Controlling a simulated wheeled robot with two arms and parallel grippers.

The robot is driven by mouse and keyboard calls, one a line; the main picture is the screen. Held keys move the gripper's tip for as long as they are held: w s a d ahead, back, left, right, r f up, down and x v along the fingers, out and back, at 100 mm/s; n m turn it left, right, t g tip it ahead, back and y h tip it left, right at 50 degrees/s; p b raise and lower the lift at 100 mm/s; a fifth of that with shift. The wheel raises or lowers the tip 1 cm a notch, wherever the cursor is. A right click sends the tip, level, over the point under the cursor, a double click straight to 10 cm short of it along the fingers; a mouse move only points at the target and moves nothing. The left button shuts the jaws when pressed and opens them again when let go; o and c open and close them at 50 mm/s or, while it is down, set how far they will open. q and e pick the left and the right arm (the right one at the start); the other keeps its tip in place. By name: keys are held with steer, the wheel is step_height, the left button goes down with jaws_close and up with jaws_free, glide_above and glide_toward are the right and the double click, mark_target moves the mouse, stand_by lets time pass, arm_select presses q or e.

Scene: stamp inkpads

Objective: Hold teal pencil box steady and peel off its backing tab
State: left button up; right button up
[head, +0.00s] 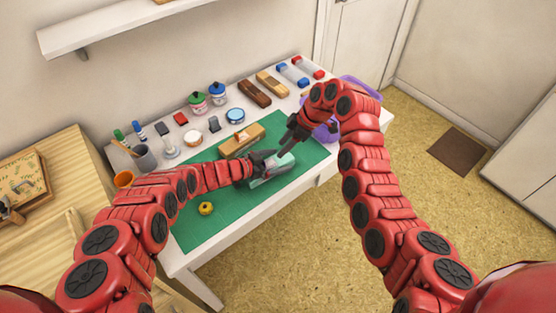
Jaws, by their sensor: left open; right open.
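The teal pencil box (274,168) lies on the green mat (222,207) near the mat's right part. My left gripper (264,162) is open at the box's left side, with its fingers overlapping the box in the picture; I cannot tell whether they touch it. My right gripper (287,145) is open, just above and beyond the box's upper right end, pointing down toward it. The backing tab is too small or hidden to make out.
A wooden block (243,141) lies just behind the box. A yellow object (206,208) sits on the mat's front left. Ink bottles, pads and stamps line the table's back. A purple bin (355,93) stands at the right, partly behind my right arm. The front left mat is mostly clear.

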arm_select(q)
steer(key=shift+w+d+f, duration=0.15)
steer(key=shift+d, duration=0.1)
steer(key=c, duration=1.4)
steer(key=o, duration=1.4)
steer(key=shift+a, duration=0.1)
steer(key=shift+s+a+r, duration=0.2)
steer(key=shift+a+r, duration=0.15)
steer(key=shift+a, duration=0.15)
steer(key=v, duration=1)
steer(key=shift+s+a, duration=0.25)
